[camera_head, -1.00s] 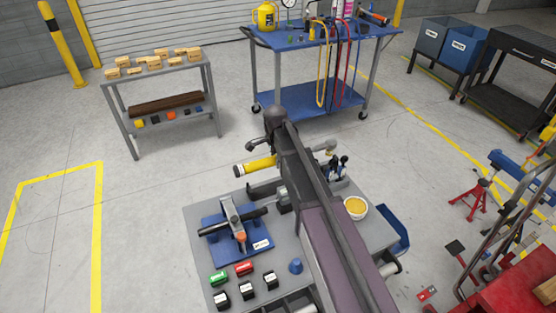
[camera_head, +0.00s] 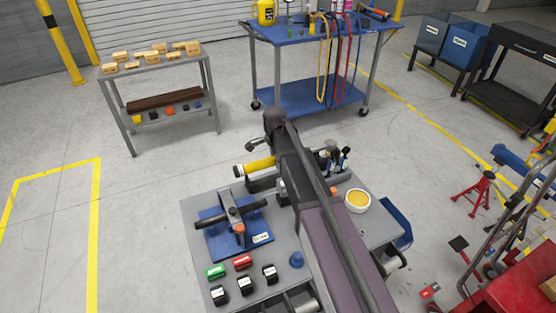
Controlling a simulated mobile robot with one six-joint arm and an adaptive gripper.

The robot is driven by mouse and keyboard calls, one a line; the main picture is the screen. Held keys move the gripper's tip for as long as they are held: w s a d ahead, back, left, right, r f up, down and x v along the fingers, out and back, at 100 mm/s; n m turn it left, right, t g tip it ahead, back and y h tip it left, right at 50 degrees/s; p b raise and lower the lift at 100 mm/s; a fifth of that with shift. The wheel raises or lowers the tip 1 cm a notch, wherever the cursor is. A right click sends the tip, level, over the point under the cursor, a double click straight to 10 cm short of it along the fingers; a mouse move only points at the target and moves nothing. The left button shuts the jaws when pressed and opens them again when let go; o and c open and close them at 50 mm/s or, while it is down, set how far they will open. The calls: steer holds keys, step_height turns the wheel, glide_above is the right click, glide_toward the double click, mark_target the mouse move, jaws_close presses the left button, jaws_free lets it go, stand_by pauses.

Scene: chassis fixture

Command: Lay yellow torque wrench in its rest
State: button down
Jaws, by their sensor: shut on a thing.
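The yellow torque wrench (camera_head: 259,165) lies across behind my arm, its yellow handle with a dark end cap sticking out on the left. Its grey head (camera_head: 330,153) seems to show on the right of the arm. My gripper's fingers are hidden behind my own arm; the wrench stays with the arm, held at its hidden middle. A dark block, apparently part of the rest (camera_head: 261,185), stands on the grey bench top just below the handle. I cannot tell whether the wrench touches it. The rest's other parts are hidden by the arm.
Dark upright tools (camera_head: 344,158) stand close right of the arm.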

steer(key=shift+s+f, duration=0.15)
steer(key=shift+f, duration=0.1)
steer(key=shift+f+b, duration=0.1)
steer(key=shift+b, duration=0.3)
steer(key=shift+f+b, duration=1.1)
steer(key=shift+f, duration=0.05)
steer(key=shift+f+b, duration=0.5)
steer(key=shift+b, duration=0.05)
stand_by(0.6)
steer(key=shift+c, duration=0.6)
jaws_free()
